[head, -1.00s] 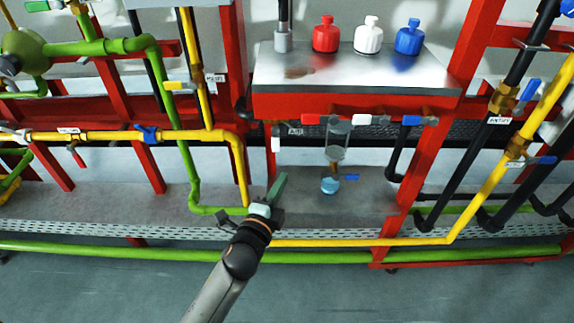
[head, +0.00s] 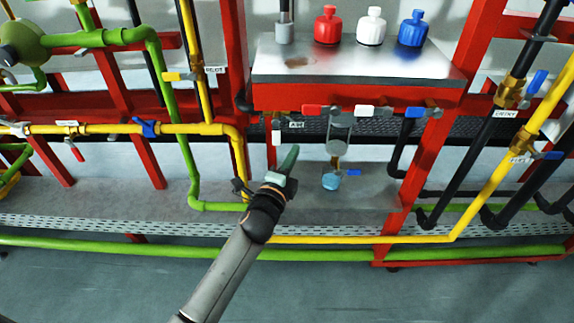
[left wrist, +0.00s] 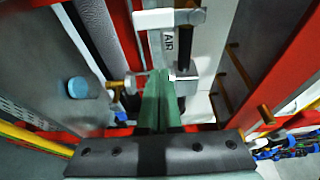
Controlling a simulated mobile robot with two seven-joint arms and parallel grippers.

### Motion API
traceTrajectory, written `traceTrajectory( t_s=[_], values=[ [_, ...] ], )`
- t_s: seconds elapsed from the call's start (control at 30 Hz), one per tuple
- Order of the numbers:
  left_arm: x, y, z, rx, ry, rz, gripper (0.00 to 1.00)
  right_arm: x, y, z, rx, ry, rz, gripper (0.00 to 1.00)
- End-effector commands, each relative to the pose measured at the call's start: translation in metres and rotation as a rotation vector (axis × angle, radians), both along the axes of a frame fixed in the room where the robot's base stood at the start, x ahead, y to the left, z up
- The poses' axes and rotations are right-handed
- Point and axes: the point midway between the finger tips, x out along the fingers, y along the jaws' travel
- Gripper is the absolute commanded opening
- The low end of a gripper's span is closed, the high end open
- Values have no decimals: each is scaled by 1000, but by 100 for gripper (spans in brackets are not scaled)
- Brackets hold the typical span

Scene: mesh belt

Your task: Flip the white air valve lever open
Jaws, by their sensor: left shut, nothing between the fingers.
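The white air valve lever (head: 276,138) hangs down from its valve below the red-fronted bench, just left of a small AIR label (head: 296,125). In the left wrist view the lever (left wrist: 155,18) is at the top, beyond the AIR label (left wrist: 168,45), and points left. My left gripper (head: 292,150) has green fingers, shut and empty. Its tips are just below and right of the lever in the head view. In the left wrist view the fingertips (left wrist: 158,74) lie below the lever, with a visible gap. My right gripper is not in view.
Red (head: 314,110), white (head: 365,111) and blue (head: 415,112) levers sit in a row under the bench (head: 350,66). A glass vessel (head: 340,132) stands above a blue cup (head: 331,182). A yellow pipe (head: 238,160) and red upright are left of the gripper.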

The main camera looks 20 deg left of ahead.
Motion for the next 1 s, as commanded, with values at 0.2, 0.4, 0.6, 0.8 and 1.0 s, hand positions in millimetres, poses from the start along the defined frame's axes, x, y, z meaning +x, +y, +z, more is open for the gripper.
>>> traceTrajectory(
  t_s=[0.2,0.4,0.6,0.8,1.0],
  values=[
    [38,-2,-1,0,-2,1,0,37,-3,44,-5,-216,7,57],
    [41,17,1,3,1,1,0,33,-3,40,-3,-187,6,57],
    [36,33,0,1,1,0,0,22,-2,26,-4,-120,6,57],
    [34,36,0,-2,0,-1,0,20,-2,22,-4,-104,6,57],
    [34,36,0,-1,0,-1,0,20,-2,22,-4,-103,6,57]
  ],
)
